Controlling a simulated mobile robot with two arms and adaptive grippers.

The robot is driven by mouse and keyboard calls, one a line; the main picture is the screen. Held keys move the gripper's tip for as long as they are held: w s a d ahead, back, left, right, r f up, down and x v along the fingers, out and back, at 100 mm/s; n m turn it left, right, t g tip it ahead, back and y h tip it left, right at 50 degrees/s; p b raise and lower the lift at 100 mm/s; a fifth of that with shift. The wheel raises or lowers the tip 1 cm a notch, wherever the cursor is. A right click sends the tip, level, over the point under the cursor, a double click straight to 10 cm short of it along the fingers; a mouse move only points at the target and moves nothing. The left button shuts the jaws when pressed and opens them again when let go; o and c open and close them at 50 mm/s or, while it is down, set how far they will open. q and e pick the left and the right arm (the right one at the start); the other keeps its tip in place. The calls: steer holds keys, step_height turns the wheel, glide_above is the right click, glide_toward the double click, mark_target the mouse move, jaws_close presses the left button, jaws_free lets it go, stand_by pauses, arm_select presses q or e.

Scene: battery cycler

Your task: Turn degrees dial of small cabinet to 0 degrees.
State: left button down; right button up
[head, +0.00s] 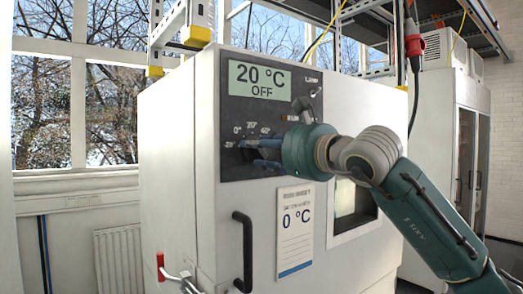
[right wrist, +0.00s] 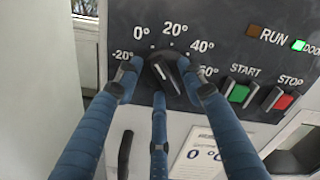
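The small cabinet (head: 165,150) is a white box with a dark control panel (head: 232,108). Its display (head: 258,80) reads "20 °C OFF". The degrees dial (right wrist: 166,72) is a dark knob in the right wrist view, under a scale marked -20° to 60°; the 0° mark (right wrist: 141,33) is at its upper left. Where its pointer stands I cannot tell. My right gripper (right wrist: 160,72) is at the panel with its blue fingers spread around the dial, open; whether they touch it is unclear. In the head view the gripper hides the dial. My left gripper is not in view.
START (right wrist: 238,92) and STOP (right wrist: 283,100) buttons sit right of the dial. A black door handle (head: 243,252) and a "0 °C" label (head: 295,228) are below the panel. A red-handled valve (head: 161,267) stands at the lower left.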

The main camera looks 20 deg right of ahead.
steer(key=shift+s, duration=0.15)
steer(key=v, duration=1.1)
steer(key=shift+s+d, duration=0.15)
steer(key=shift+s, duration=0.2)
